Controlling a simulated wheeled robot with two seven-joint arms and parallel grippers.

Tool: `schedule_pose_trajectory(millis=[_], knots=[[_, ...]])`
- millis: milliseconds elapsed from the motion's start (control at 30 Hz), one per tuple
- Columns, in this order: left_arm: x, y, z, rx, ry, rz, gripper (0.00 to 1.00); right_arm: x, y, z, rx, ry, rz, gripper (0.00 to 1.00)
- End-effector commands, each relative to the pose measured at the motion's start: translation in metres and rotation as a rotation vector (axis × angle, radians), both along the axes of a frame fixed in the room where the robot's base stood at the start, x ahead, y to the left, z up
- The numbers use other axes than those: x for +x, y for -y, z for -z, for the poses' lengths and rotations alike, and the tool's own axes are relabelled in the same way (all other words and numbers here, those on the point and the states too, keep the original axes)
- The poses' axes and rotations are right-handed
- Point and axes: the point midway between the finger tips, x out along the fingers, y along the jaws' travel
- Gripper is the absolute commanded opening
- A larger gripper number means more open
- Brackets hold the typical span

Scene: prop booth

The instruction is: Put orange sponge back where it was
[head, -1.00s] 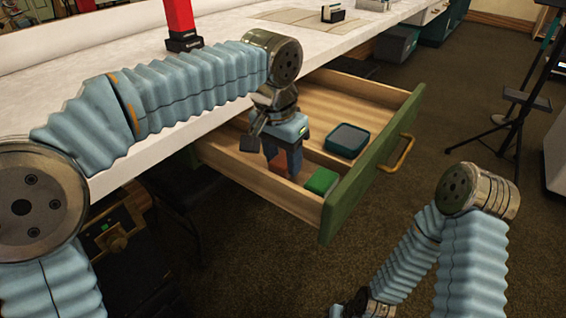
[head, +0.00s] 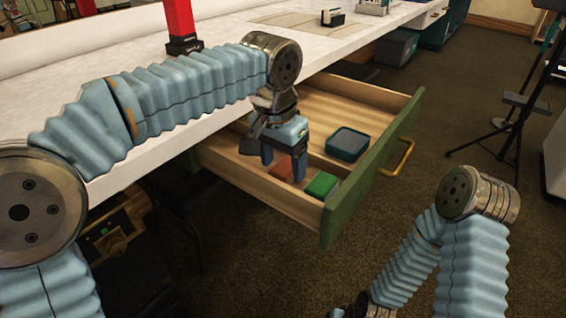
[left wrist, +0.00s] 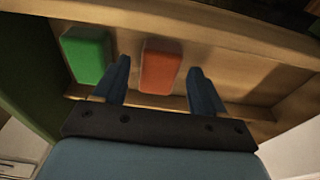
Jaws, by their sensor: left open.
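The orange sponge (head: 284,172) lies in the narrow near-side compartment of the open drawer (head: 258,189). It also shows in the left wrist view (left wrist: 160,68), lying flat on the wooden floor. My left gripper (head: 284,161) is open and empty just above it. In the left wrist view, its two blue fingers (left wrist: 159,65) stand on either side of the sponge with gaps. A green sponge (head: 320,184) lies beside it, closer to the green drawer front; it also shows in the left wrist view (left wrist: 87,54). My right gripper is out of the picture.
A dark teal box (head: 348,143) sits in the drawer's larger compartment, past the divider. The white worktop (head: 150,60) overhangs the drawer, with a red-posted tool (head: 181,25) on it. A dark tripod stand (head: 517,100) is on the carpet at right.

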Motion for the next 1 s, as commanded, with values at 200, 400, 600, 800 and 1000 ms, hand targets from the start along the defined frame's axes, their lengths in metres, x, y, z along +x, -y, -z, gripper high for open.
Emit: schedule_pose_trajectory(millis=[200,400,600,800,1000], knots=[[-0.006,-0.003,-0.054,-0.002,0.003,0.001,0.71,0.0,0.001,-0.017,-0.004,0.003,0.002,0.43],[-0.011,-0.007,-0.093,-0.001,0.002,0.002,0.71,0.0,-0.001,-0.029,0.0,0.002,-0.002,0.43],[-0.013,-0.009,-0.108,0.0,0.001,0.002,0.71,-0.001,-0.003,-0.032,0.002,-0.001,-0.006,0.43],[-0.014,-0.009,-0.109,0.0,0.001,0.002,0.71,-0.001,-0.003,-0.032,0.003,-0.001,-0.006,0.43],[-0.013,-0.009,-0.109,0.0,0.001,0.001,0.71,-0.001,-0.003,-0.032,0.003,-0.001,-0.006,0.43]])
